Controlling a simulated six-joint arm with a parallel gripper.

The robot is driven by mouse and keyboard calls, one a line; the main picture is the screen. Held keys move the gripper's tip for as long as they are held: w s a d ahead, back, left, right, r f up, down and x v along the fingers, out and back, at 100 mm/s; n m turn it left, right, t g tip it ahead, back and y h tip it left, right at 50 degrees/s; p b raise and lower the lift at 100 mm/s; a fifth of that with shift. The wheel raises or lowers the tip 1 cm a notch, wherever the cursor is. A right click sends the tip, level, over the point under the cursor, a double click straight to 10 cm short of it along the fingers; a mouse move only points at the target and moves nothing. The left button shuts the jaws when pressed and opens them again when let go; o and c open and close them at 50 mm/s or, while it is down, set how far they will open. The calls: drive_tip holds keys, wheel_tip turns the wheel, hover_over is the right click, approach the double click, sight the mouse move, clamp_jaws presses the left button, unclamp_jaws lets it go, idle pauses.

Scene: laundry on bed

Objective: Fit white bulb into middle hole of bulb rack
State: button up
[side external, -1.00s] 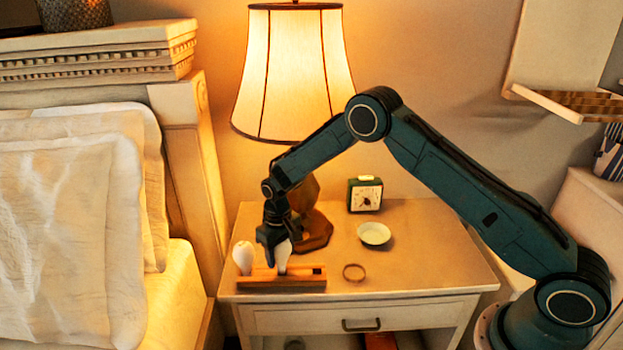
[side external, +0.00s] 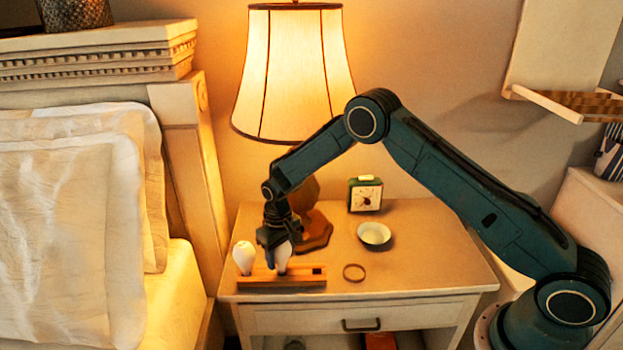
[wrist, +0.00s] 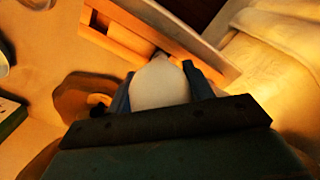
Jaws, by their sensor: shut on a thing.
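The wooden bulb rack (side external: 300,283) lies near the front left of the nightstand. My gripper (side external: 277,246) is above its middle, fingers pointing down and shut on a white bulb (side external: 282,260). The held bulb is about upright, its lower end at the rack's middle hole. I cannot tell how deep it sits. Another white bulb (side external: 244,257) stands in the left hole, and the right hole shows dark and empty. In the wrist view the held bulb (wrist: 160,85) is between the fingers and covers the middle hole; the rack (wrist: 128,40) is beyond it.
The lamp (side external: 295,75) stands behind my gripper, its wooden base (side external: 316,232) close by. A green clock (side external: 365,194), a small white dish (side external: 374,234) and a ring (side external: 354,272) lie to the right. The bed's headboard post (side external: 198,170) is at left. The nightstand's right side is clear.

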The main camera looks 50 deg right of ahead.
drive_tip(key=shift+f, duration=0.65)
idle(0.8)
drive_tip(key=o, duration=1.1)
drive_tip(key=shift+c, duration=0.2)
drive_tip(key=shift+r, duration=0.15)
wheel_tip(320, 180, up, 13)
drive_tip(key=shift+f, duration=0.1)
drive_tip(key=shift+r, duration=0.4)
